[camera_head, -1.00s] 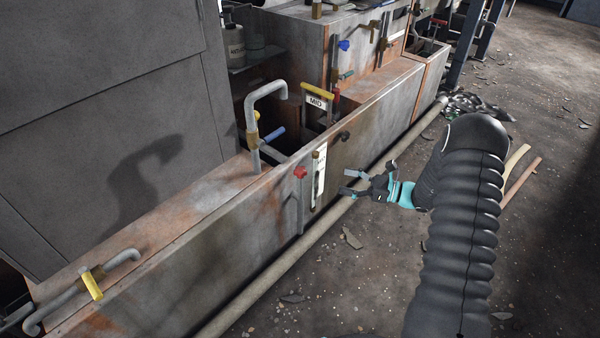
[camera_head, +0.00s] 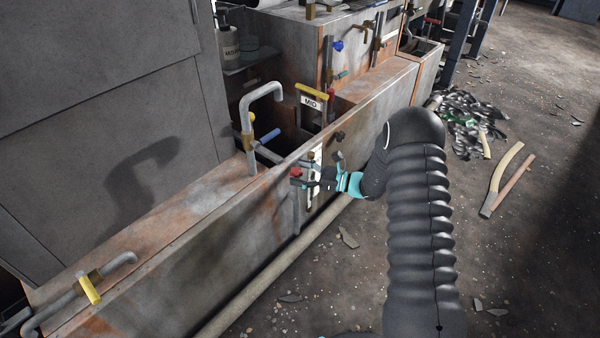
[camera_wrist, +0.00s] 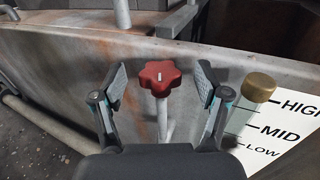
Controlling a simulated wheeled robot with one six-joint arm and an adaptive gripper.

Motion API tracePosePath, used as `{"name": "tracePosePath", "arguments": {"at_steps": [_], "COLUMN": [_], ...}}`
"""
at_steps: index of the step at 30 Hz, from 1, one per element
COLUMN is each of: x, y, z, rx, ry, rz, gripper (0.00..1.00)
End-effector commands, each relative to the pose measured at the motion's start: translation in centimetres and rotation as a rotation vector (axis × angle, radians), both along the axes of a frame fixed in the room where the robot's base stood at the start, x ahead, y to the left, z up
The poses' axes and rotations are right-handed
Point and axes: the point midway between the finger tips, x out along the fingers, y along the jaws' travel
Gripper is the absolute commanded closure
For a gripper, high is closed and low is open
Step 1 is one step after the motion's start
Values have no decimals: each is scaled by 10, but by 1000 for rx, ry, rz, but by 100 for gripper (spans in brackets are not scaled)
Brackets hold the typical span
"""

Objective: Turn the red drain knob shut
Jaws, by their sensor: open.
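The red drain knob (camera_wrist: 159,77) is a lobed red handwheel on a grey pipe. In the wrist view it sits between the two spread fingers of my gripper (camera_wrist: 160,88), with a gap on each side. The lower part of the pipe is partly hidden by the gripper body in the wrist view.
A white HIGH/MID/LOW level plate (camera_wrist: 285,125) with a brass knob (camera_wrist: 260,87) stands close right of my right finger. A grey bent pipe (camera_head: 248,120) rises from the trough. Floor beside the trough has loose debris and two rods (camera_head: 502,178).

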Motion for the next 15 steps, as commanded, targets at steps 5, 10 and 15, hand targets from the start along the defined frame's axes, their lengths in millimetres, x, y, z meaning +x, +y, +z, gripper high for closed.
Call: {"name": "tracePosePath", "arguments": {"at_steps": [5,10,15], "x": [0,0,0], "y": [1,1,1], "z": [0,0,0], "rx": [0,0,0], "ry": [0,0,0], "rz": [-1,-1,-1], "gripper": [26,43,86]}}
